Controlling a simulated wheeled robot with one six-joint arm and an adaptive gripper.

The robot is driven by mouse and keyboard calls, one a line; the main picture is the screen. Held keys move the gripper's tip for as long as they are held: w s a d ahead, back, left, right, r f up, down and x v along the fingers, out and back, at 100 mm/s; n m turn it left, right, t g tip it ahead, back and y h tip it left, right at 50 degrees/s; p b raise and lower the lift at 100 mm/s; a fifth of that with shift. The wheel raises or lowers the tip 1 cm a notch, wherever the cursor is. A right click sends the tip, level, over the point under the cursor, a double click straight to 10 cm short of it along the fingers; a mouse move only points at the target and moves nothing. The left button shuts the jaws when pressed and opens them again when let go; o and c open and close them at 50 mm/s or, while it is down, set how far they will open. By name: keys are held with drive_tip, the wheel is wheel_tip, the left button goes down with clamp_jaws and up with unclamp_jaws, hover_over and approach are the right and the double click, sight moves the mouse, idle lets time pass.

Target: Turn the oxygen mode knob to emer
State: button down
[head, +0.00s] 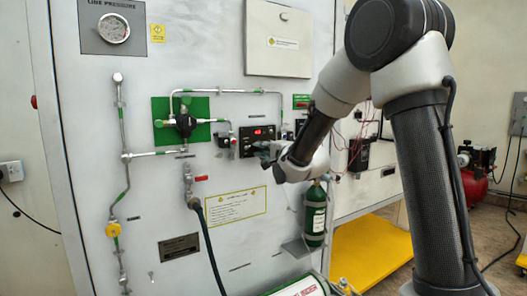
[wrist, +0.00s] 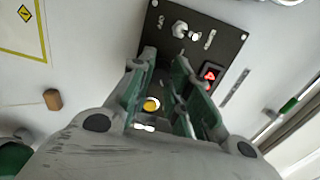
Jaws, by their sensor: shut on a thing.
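The black control panel (head: 246,141) with a lit red display (head: 258,131) is on the trainer's front wall. My gripper (head: 268,156) reaches its lower right part from the right. In the wrist view the panel (wrist: 222,45) lies behind my green-padded fingers (wrist: 166,88), which are shut on the oxygen mode knob with a gap between them. The knob's body and its pointer are mostly hidden, so I cannot read its setting. A yellow round part (wrist: 152,104) shows between the fingers. A silver toggle switch (wrist: 184,31) is beyond the fingertips, and the red display (wrist: 210,73) is beside the right finger.
A green-backed regulator (head: 184,122) with pipes is left of the panel. A dark hose (head: 208,240) hangs below it. A green cylinder (head: 315,215) stands under my wrist. Thin red wires (head: 357,142) hang at the right. A yellow-bordered label (head: 236,206) is below the panel.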

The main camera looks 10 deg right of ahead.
drive_tip(key=c, duration=1.3)
unclamp_jaws()
drive_tip(key=v, duration=1.2)
